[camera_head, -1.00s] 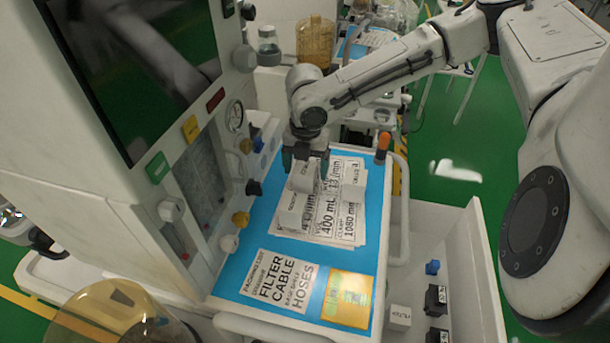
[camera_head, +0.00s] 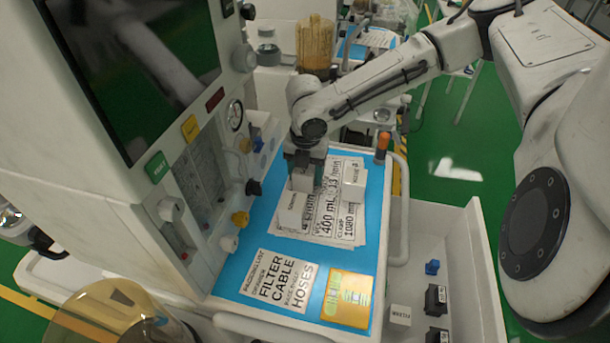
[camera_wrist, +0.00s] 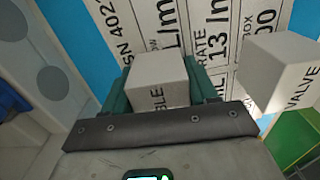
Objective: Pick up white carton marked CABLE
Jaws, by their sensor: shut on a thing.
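The white carton (camera_wrist: 160,80) is between the green fingers of my gripper (camera_wrist: 160,92) in the wrist view, with the letters "BLE" showing on its near face. The fingers are shut on its two sides. In the head view the carton (camera_head: 302,181) shows just below my gripper (camera_head: 303,168), over the printed sheets on the blue mat. I cannot tell whether it touches the sheets.
A white carton marked VALVE (camera_wrist: 282,72) stands close to the right of my gripper. A list card (camera_head: 279,280) and a yellow card (camera_head: 347,299) lie on the blue mat (camera_head: 371,225). The machine panel (camera_head: 203,170) rises on the left.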

